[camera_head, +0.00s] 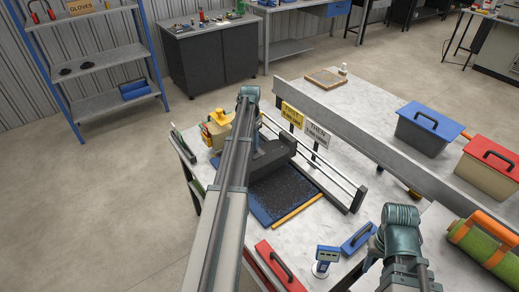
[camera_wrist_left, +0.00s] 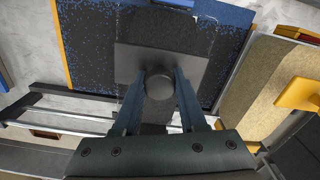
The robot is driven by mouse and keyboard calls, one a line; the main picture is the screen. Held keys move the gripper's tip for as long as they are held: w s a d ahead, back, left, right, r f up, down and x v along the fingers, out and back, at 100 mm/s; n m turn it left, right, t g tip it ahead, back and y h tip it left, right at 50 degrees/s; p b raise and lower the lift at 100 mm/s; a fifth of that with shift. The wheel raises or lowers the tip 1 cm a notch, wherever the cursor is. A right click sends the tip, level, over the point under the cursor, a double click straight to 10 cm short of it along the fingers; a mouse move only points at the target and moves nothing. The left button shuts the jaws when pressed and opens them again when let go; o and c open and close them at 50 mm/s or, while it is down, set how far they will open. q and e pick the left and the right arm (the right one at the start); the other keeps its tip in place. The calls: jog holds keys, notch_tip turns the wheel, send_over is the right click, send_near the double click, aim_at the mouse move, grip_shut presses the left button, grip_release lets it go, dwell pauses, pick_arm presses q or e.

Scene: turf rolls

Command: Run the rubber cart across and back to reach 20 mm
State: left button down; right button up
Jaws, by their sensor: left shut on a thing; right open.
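The dark grey rubber cart (camera_head: 273,154) sits over the speckled blue-black sheet (camera_head: 287,190), beside the long rails (camera_head: 325,165). In the left wrist view the cart's flat plate (camera_wrist_left: 135,60) carries a round dark knob (camera_wrist_left: 158,85). My left gripper (camera_wrist_left: 158,78) is shut on this knob, one finger on each side.
A yellow sign (camera_head: 292,113) and a white sign (camera_head: 317,134) stand behind the rails. A blue gauge (camera_head: 327,255), a blue-handled block (camera_head: 357,239) and a red block (camera_head: 280,266) lie at the front. A yellow item (camera_head: 216,128) stands at the left. Lidded bins (camera_head: 424,137) stand at right.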

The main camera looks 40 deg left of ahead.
pick_arm(q)
jog(key=w+a, duration=0.2)
jog(key=a, duration=0.4)
jog(key=w+a, duration=0.2)
jog(key=a, duration=0.5)
jog(key=shift+w, duration=0.3)
jog(key=shift+a, duration=0.2)
jog(key=shift+c, duration=2.3)
grip_release()
jog(key=shift+a, duration=0.1)
jog(key=shift+r, duration=0.1)
notch_tip(320, 180, up, 14)
jog(key=p, duration=1.4)
jog(key=shift+f, duration=0.2)
